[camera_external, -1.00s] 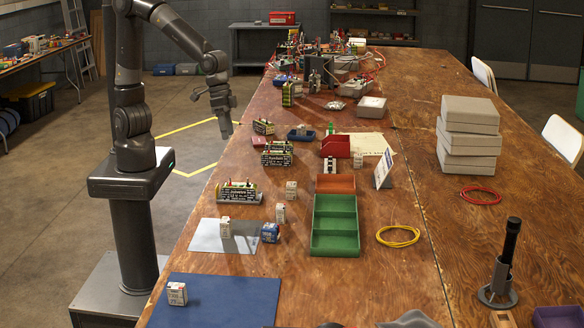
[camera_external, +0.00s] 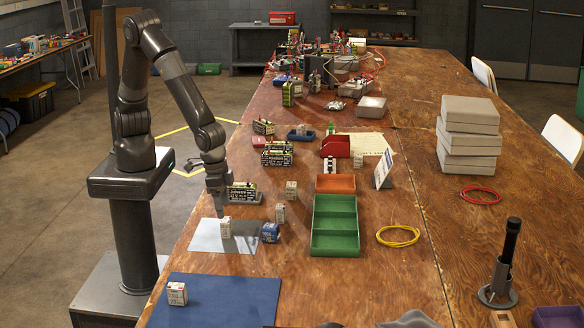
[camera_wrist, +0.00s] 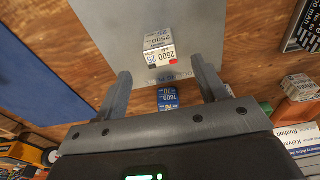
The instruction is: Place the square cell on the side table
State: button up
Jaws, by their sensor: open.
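A small white, square-sided cell (camera_external: 226,228) stands upright on a pale grey sheet (camera_external: 205,240) on the near left of the long wooden table. My gripper (camera_external: 219,214) points down beside and a little above it; whether they touch is unclear. In the wrist view the white cell (camera_wrist: 158,46) lies just past my open fingertips (camera_wrist: 160,72), with nothing held. A blue-and-white cell (camera_wrist: 168,98) shows between the fingers, nearer the palm. It stands right of the sheet in the outside view. A grey side table (camera_external: 262,57) stands at the back, with a red box on it.
Other white cells stand on the wood (camera_external: 280,212) and on a blue mat (camera_external: 230,305). A battery pack (camera_external: 243,193) stands just behind my gripper. A green divided tray (camera_external: 335,246) stands to the right. Another table (camera_external: 35,60), cluttered, is at far left.

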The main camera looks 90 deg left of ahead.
aim_at(225, 220)
jog(key=shift+w+f, duration=0.2)
jog(key=shift+f, duration=1.4)
jog(key=shift+w+f, duration=0.15)
jog(key=shift+f, duration=1.4)
jog(key=shift+c, duration=0.5)
jog(key=c, duration=1.1)
